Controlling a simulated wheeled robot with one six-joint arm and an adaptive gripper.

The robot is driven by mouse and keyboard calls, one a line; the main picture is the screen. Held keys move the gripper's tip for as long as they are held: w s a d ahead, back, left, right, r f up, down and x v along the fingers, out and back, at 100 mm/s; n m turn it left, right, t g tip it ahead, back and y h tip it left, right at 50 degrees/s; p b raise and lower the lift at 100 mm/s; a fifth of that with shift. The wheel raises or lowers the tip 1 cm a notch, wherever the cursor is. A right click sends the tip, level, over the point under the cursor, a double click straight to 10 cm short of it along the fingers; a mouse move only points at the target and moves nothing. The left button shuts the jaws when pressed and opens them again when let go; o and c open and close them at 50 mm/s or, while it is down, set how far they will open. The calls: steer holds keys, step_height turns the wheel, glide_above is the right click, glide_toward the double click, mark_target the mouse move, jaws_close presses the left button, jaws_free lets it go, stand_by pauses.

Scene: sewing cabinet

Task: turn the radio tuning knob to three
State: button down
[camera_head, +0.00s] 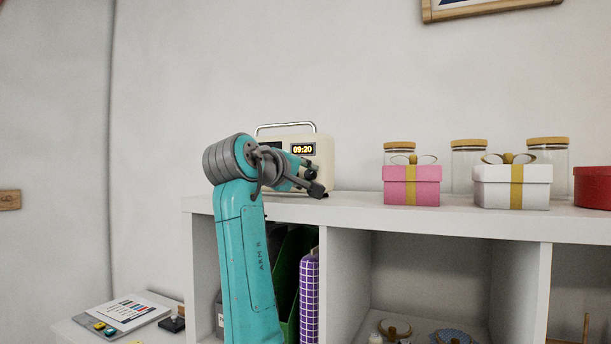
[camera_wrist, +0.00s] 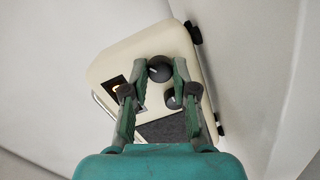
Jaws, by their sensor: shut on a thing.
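In the wrist view, the radio (camera_wrist: 120,58) appears tilted. My gripper (camera_wrist: 163,64) has its two green fingers on either side of a dark round knob (camera_wrist: 159,71) with a pale pointer mark, shut on it. A second dark knob (camera_wrist: 173,102) sits between the fingers, nearer the palm. In the head view, my gripper (camera_head: 314,181) is at the radio's front, and my arm covers its left part. Dial numbers are not readable.
A pink gift box (camera_head: 398,188), a white gift box (camera_head: 497,190), a red box (camera_head: 594,187) and glass jars (camera_head: 467,165) stand right of the radio on the shelf top (camera_head: 353,208). A bare stretch lies between radio and pink box.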

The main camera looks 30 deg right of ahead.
steer(key=m+y, duration=0.1)
steer(key=m, duration=0.4)
steer(key=shift+f+m+t, duration=0.1)
steer(key=shift+m+t, duration=0.3)
steer(key=m, duration=0.5)
steer(key=shift+m+t, duration=0.3)
steer(key=shift+t, duration=0.1)
steer(key=m+t, duration=0.1)
steer(key=m, duration=0.5)
steer(key=shift+f, duration=0.1)
steer(key=m, duration=0.5)
steer(key=shift+t, duration=0.3)
steer(key=c, duration=0.9)
jaws_free()
